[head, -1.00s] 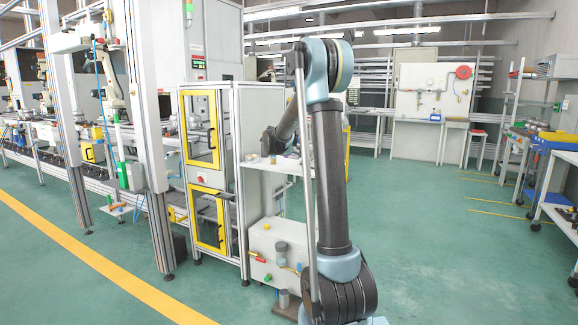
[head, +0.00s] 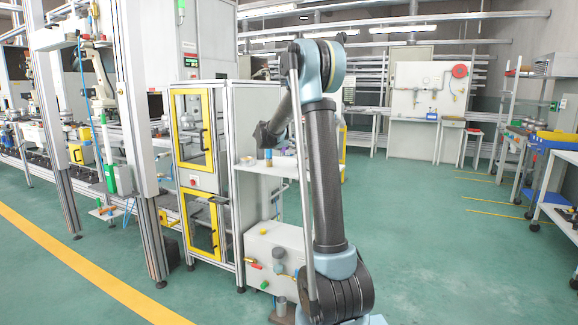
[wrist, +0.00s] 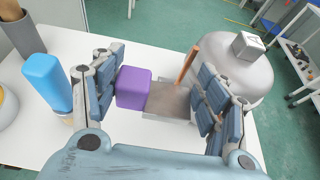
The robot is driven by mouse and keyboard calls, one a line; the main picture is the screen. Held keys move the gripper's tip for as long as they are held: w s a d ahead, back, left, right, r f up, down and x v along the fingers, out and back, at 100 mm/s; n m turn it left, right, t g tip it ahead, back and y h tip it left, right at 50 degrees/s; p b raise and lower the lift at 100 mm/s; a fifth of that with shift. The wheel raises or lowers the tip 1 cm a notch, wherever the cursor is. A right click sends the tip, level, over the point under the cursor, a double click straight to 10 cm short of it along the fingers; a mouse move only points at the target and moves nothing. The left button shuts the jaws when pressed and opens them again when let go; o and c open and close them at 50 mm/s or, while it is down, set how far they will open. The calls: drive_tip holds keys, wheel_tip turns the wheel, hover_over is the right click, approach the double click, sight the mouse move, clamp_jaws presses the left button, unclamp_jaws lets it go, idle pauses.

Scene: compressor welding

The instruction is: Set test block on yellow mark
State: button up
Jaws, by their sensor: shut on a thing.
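In the wrist view a purple block (wrist: 134,87) sits between the fingers of my gripper (wrist: 155,92), against the left finger. I take it as the test block. My gripper is shut on it, though contact at the right finger is not clear. A grey-brown metal piece (wrist: 168,101) lies right of the block, between it and the right finger. A yellow mark cannot be made out in the wrist view.
In the wrist view a blue cylinder (wrist: 48,82) stands left of the gripper on the white table (wrist: 132,145). In the head view, a yellow-framed cabinet (head: 228,130) stands left of my arm.

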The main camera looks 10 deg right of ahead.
sight(289, 169)
wheel_tip(289, 169, down, 8)
drive_tip(key=shift+f, duration=0.25)
idle(0.4)
drive_tip(key=o, duration=1.3)
drive_tip(key=shift+s, duration=0.1)
